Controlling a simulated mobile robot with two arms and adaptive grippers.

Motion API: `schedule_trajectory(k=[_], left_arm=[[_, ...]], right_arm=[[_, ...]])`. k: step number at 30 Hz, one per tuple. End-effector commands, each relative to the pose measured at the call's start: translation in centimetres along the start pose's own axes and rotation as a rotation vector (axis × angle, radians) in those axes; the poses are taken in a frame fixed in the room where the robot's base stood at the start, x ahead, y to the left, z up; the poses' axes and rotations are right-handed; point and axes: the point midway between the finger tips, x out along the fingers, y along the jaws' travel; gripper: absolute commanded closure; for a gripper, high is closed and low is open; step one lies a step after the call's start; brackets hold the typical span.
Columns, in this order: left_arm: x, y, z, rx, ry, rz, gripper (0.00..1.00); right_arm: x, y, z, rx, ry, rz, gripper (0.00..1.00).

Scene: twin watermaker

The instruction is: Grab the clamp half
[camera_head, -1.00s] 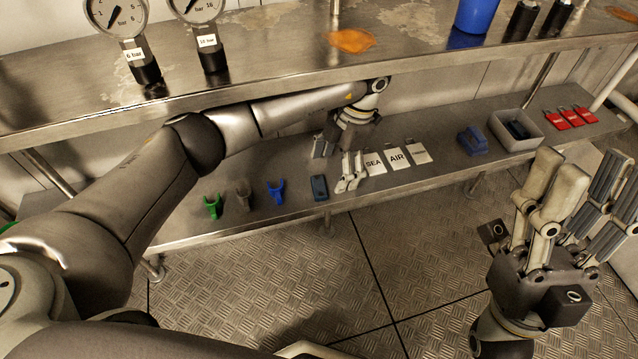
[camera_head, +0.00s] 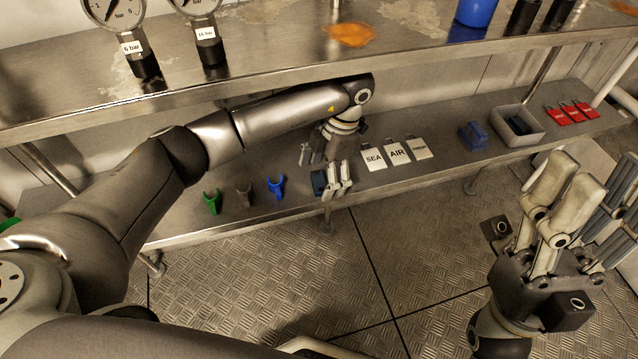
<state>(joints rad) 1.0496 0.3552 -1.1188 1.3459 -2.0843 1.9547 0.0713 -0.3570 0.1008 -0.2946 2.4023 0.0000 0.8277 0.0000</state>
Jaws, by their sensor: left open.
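A small dark blue block (camera_head: 319,183), which looks like a clamp half, lies on the lower shelf near its front edge. My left gripper (camera_head: 322,172) is open above and around this block, with its light fingers on the right side of it. The fingers partly hide the block, and I cannot tell whether they touch it. Another blue piece (camera_head: 472,136) sits farther right on the shelf. A dark piece (camera_head: 518,126) lies in a grey bin (camera_head: 540,137). My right gripper (camera_head: 590,180) is open and empty in front of the shelf at the right.
The lower shelf (camera_head: 440,170) also holds green, grey and blue forked pieces (camera_head: 276,186), white SEA and AIR tags (camera_head: 397,152) and red tags (camera_head: 571,113). The upper shelf (camera_head: 280,60) hangs close over my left arm, with gauges (camera_head: 116,10) on it.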

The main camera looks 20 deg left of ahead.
Motion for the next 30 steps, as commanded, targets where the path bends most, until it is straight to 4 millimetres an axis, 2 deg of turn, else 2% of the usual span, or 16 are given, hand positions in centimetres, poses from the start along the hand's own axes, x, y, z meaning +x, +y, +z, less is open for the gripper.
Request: schedule_trajectory(k=[4,12,22,30], left_arm=[[0.32,0.02,0.0,0.0,0.0,0.0,0.14],[0.32,0.03,-0.01,0.0,0.0,0.0,0.14],[0.32,0.03,-0.01,0.0,0.0,0.0,0.56],[0.32,0.03,0.0,-0.001,0.0,0.0,0.56]], right_arm=[[-0.18,-0.08,-0.91,0.003,0.048,0.0,0.51],[-0.16,-0.09,-1.09,0.004,0.057,-0.001,0.51],[-0.16,-0.1,-1.06,0.004,0.055,-0.001,0.51],[-0.16,-0.1,-1.05,0.004,0.054,-0.001,0.51]])
